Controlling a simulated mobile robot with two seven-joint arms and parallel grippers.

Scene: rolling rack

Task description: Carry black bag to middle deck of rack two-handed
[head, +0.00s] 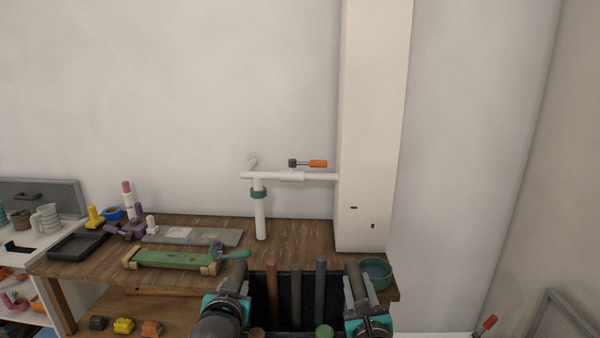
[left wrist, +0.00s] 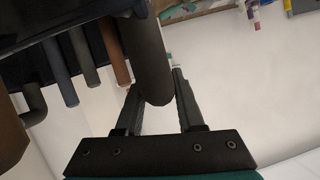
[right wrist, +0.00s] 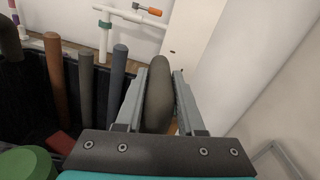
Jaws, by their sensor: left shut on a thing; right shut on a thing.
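The black bag (head: 290,290) is in front of me at the bottom of the head view, open at the top, with several rods standing in it. My left gripper (head: 235,285) is shut on the bag's thick dark grey left handle, also seen in the left wrist view (left wrist: 150,60). My right gripper (head: 358,290) is shut on the matching right handle, which shows between the fingers in the right wrist view (right wrist: 157,95). The bag's bottom is out of view. I cannot clearly pick out the rack or its middle deck.
A wooden workbench (head: 290,235) lies behind the bag, with a green level-like tool (head: 170,260), a white pipe stand (head: 260,215) and a teal bowl (head: 376,272). A white shelf unit (head: 45,240) stands left. A grey frame (head: 555,315) shows at lower right.

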